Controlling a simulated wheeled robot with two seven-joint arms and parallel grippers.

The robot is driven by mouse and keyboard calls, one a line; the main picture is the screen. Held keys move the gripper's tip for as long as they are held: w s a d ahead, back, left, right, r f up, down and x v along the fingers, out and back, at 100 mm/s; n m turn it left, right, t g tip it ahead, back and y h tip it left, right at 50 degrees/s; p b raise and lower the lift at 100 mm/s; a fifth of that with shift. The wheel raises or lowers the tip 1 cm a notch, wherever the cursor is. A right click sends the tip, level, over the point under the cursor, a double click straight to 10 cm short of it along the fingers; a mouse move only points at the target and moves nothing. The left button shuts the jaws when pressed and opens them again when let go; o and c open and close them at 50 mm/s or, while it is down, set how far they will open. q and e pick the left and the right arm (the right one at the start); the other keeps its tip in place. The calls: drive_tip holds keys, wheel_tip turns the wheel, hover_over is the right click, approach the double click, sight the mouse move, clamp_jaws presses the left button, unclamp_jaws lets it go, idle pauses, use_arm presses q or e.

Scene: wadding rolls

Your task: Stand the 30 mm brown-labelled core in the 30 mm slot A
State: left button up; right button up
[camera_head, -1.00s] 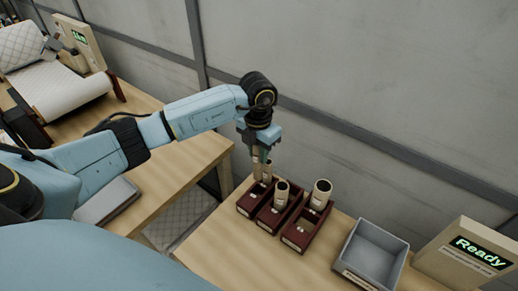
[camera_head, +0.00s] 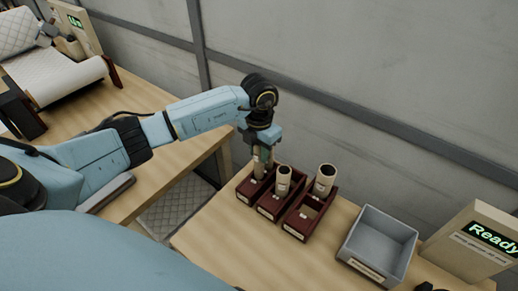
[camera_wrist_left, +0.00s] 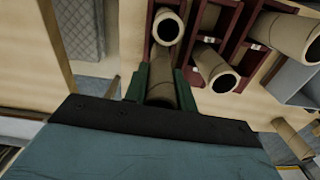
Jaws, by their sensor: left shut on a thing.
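My left gripper (camera_head: 261,151) points down over the leftmost dark red holder (camera_head: 245,196). It is shut on a pale tan core (camera_wrist_left: 161,93), which sits between its green fingers in the left wrist view. Another core (camera_wrist_left: 166,27) stands in the same holder, close to the held one. The middle holder (camera_head: 268,211) has an upright core (camera_head: 283,181), and the right holder (camera_head: 299,228) has a wider one (camera_head: 324,180). I cannot read the labels or slot letters, nor tell whether the held core's lower end touches the holder. My right gripper is not in view.
A grey open bin (camera_head: 376,247) stands right of the holders, beside a display box reading "Ready" (camera_head: 478,243). The grey wall is close behind. Another table (camera_head: 110,113) with a quilted roll (camera_head: 68,80) lies left, across a gap.

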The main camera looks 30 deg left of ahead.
sight(259, 161)
use_arm(q)
drive_tip(key=shift+f+b, duration=1.5)
drive_tip(key=shift+f, duration=0.75)
drive_tip(key=o, duration=1)
wheel_tip(259, 161, up, 14)
drive_tip(key=shift+f, duration=0.25)
